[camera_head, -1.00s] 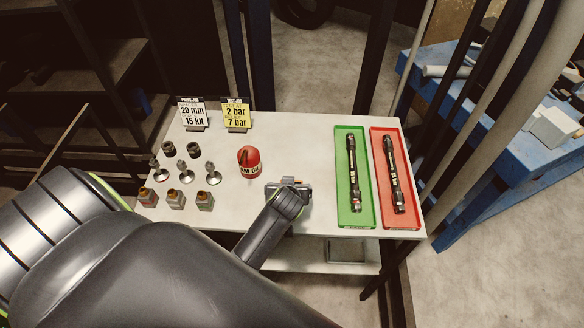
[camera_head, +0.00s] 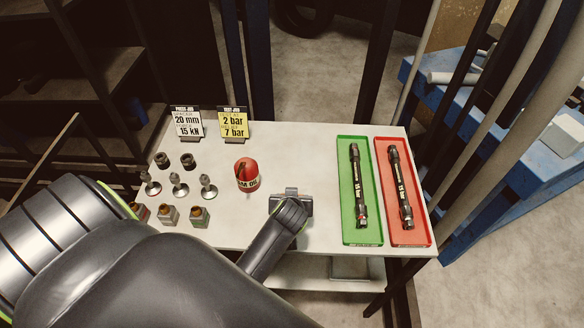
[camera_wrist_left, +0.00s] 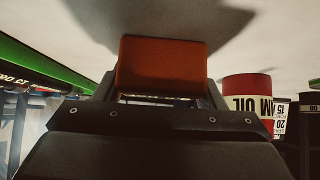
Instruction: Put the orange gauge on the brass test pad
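In the left wrist view an orange block (camera_wrist_left: 162,66), which looks like the gauge, sits between the fingers of my left gripper (camera_wrist_left: 162,88). Both fingers touch its sides, so the gripper looks shut on it. A pale surface with a dark shadow lies close beyond it. In the head view my left gripper (camera_head: 291,203) is over the table (camera_head: 270,135), right of the red oil can (camera_head: 247,175) and left of the green tray (camera_head: 346,241). The gauge is hidden there. I cannot make out the brass test pad. My right gripper is not in view.
The green tray and a red tray (camera_head: 411,240) each hold a dark hose. Several fittings (camera_head: 180,187) and small brass-topped blocks (camera_head: 200,217) stand at the left. Two signs (camera_head: 187,123) (camera_head: 233,124) stand at the back. The table between the signs and green tray is clear.

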